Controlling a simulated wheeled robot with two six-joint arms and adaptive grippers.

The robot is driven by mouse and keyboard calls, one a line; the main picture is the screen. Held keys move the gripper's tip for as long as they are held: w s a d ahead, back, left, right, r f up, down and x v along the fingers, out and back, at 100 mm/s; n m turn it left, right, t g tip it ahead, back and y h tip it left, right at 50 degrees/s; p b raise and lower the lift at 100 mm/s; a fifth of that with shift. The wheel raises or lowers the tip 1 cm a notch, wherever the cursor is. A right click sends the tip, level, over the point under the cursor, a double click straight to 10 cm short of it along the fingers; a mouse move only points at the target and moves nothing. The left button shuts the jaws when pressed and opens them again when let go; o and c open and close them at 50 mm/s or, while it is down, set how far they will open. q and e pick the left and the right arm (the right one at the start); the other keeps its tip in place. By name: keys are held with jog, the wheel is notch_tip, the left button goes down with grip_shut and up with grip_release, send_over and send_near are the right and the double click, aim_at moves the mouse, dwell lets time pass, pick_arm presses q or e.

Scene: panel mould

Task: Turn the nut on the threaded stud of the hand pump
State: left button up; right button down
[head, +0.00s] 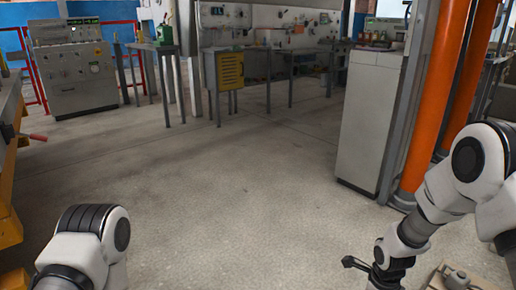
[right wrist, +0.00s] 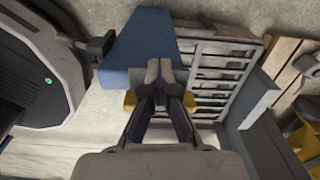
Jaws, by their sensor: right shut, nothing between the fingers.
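My right gripper (right wrist: 160,70) is shut and empty in the right wrist view, its two fingertips together. The fingertips overlap a blue angular piece (right wrist: 140,38) in the picture; I cannot tell whether they touch it. I cannot make out the hand pump, its threaded stud or the nut with certainty in either view. Only a rounded part of my left arm shows at the lower left; the left gripper is out of view.
A slatted grey metal frame (right wrist: 215,75) and wooden boards (right wrist: 285,58) lie beside the blue piece. A beige part (head: 447,279) is at the lower right. A grey cabinet (head: 372,120) and orange columns (head: 447,95) stand at the right. The middle floor (head: 220,190) is clear.

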jog(key=shift+d+m+p, duration=0.3)
jog(key=shift+m, duration=0.8)
jog(key=c, duration=1.4)
grip_release()
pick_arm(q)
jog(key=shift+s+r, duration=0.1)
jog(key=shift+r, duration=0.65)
pick_arm(e)
jog(key=shift+r, duration=0.1)
